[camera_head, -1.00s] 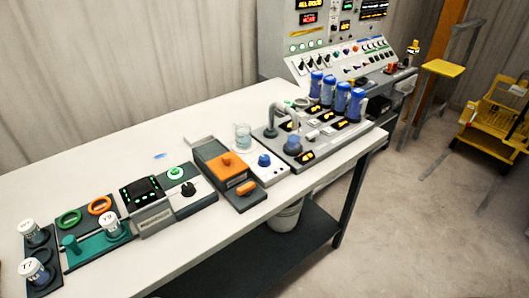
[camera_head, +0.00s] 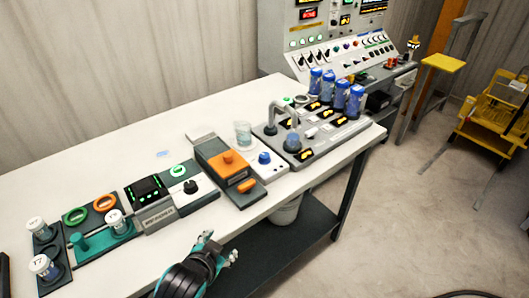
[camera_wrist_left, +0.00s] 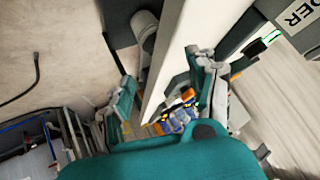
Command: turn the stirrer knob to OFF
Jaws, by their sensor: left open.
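A white unit (camera_head: 268,170) with a blue knob (camera_head: 264,158) stands on the bench, with a clear beaker (camera_head: 243,133) at its back; it looks like the stirrer. The knob's pointer and label are too small to read. Another unit, left of it, has a black knob (camera_head: 190,187) and a green button. My left gripper (camera_head: 220,247) is open and empty, in front of the bench's front edge, below and left of the blue knob and apart from both knobs. Its spread fingers also show in the left wrist view (camera_wrist_left: 165,88). My right gripper is not in view.
Between the knobs stands a dark unit with an orange top (camera_head: 228,157). Right of the blue knob is a grey rack (camera_head: 327,141) with a curved pipe and blue-capped bottles (camera_head: 355,101). Vials (camera_head: 116,221) stand left. The bench's front strip (camera_head: 185,228) is clear.

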